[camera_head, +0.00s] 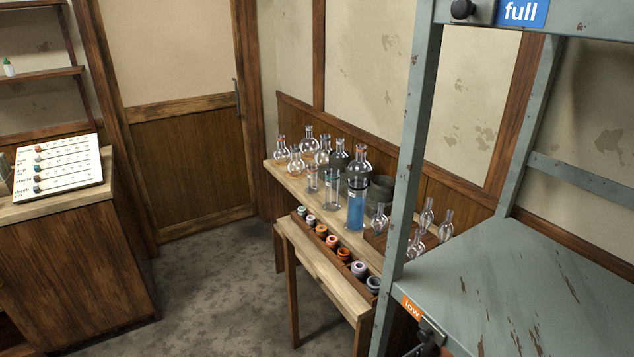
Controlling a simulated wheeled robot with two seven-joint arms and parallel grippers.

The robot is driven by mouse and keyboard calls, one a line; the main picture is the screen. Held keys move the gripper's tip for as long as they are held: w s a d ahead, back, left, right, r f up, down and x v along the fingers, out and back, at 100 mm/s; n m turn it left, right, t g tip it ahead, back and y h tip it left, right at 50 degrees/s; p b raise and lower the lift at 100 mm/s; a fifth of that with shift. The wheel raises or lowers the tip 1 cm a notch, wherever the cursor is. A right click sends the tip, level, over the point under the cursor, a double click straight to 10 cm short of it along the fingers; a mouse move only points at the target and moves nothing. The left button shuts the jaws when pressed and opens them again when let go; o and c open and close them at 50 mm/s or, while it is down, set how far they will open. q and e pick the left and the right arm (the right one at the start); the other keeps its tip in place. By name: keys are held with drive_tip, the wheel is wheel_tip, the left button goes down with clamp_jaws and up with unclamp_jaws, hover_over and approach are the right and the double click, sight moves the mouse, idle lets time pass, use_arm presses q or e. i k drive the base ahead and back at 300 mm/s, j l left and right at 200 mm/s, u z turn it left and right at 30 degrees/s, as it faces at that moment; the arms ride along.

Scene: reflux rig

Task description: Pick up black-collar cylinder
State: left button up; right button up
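Upright glass cylinders stand on the wooden bench against the back wall. One holds blue liquid (356,211). An empty clear cylinder (332,190) stands to its left, and a smaller clear cylinder (313,179) stands further left. Their collars are too small to tell by colour, so I cannot tell which cylinder has the black collar. Neither of my grippers is in view.
Several round flasks (296,160) share the bench. A grey metal frame (404,180) with a broad shelf (520,290) stands at right. A cabinet (70,260) bears a chart (58,168). Open floor (215,290) lies between.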

sight(356, 205)
drive_tip(key=j+z, duration=0.1)
drive_tip(key=z, duration=0.25)
drive_tip(key=i+j+z, duration=0.1)
drive_tip(key=z, duration=0.2)
drive_tip(key=i+j+z, duration=0.1)
drive_tip(key=j+z, duration=0.3)
drive_tip(key=j, duration=0.8)
drive_tip(key=k+j+z, duration=0.1)
drive_tip(key=j+z, duration=0.3)
drive_tip(key=j, duration=0.75)
